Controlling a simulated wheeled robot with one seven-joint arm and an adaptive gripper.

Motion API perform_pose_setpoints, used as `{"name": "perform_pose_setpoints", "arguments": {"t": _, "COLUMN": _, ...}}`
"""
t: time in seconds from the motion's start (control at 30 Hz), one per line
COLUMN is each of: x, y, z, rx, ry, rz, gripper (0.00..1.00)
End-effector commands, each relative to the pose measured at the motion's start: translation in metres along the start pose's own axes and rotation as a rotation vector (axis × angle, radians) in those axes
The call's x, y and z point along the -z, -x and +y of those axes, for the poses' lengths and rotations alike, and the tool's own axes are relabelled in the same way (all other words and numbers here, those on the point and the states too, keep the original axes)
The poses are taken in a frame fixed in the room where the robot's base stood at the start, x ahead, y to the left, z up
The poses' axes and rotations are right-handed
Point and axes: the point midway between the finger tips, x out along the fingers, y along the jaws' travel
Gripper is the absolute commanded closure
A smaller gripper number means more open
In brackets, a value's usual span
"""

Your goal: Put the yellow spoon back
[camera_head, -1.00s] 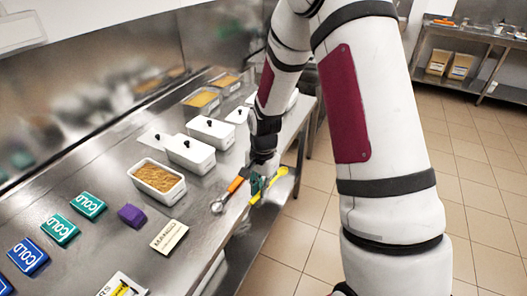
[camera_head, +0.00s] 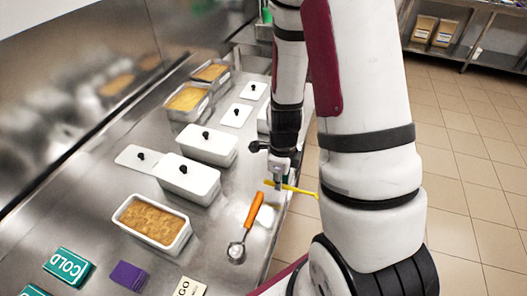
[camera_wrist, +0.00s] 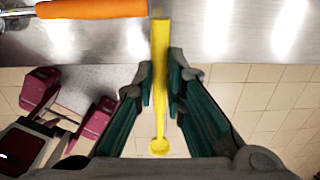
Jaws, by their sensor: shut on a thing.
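The yellow spoon (camera_head: 302,191) is held in my gripper (camera_head: 278,180) at the counter's right edge. One end is over the counter side and the other sticks out to the right, past the edge. In the wrist view the spoon (camera_wrist: 160,60) runs lengthwise between the green fingers of my gripper (camera_wrist: 160,88), which are shut on it. Its rounded end points toward the wrist, over the floor. My arm hides part of the spoon in the head view. I cannot tell whether it touches the counter.
An orange-handled scoop (camera_head: 254,210) lies on the steel counter (camera_head: 95,208) close to my gripper. Cold packs (camera_head: 68,267) and a purple block (camera_head: 128,275) lie at front left.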

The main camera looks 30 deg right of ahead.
Motion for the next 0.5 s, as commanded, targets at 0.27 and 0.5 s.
{"name": "perform_pose_setpoints", "arguments": {"t": 0.27, "x": -0.034, "y": -0.007, "z": -0.048, "rx": 0.002, "ry": -0.002, "rz": -0.001, "gripper": 1.0}}
{"name": "perform_pose_setpoints", "arguments": {"t": 0.5, "x": -0.068, "y": -0.015, "z": -0.094, "rx": 0.001, "ry": -0.002, "rz": -0.001, "gripper": 1.0}}
